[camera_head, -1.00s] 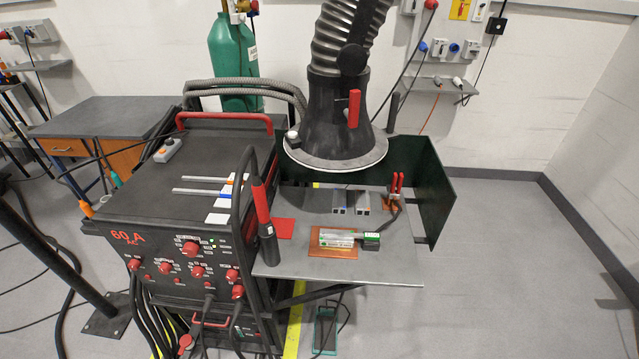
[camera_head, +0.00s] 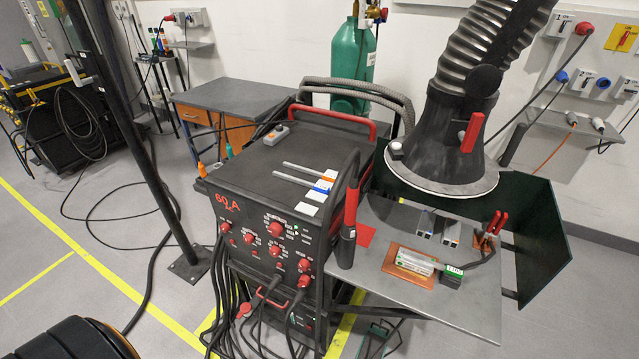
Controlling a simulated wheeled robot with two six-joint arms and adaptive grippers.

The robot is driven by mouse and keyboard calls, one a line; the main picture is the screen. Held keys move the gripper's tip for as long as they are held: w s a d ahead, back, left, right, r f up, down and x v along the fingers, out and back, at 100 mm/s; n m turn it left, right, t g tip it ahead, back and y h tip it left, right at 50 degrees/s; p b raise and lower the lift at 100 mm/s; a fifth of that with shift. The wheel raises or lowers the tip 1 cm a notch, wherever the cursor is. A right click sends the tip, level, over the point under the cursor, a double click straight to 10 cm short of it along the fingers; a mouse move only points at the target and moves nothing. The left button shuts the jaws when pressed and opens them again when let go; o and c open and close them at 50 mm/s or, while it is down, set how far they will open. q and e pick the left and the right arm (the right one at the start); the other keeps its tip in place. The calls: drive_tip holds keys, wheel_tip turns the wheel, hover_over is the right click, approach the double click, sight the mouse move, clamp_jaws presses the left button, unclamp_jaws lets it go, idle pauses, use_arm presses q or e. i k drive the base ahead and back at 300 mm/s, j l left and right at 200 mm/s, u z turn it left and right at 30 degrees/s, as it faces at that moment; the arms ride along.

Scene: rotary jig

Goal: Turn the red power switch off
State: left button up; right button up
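A black welding machine (camera_head: 290,165) stands in the middle, with "60 A" in red on its front panel. Several red knobs sit on that panel, among them a large upper one (camera_head: 276,229) and a lower right one (camera_head: 304,266). A small red part (camera_head: 243,310) shows lower down, among the black cables. I cannot tell which red part is the power switch, or its setting. Neither of my grippers is in view.
A metal worktable (camera_head: 450,312) with dark green screens adjoins the machine on the right. A black extraction hood (camera_head: 445,140) hangs over it. A black pole (camera_head: 135,130) stands at left, and cables lie on the floor.

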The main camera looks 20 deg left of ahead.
sight(305, 281)
drive_tip(key=k+u, duration=0.1)
drive_tip(key=u, duration=0.85)
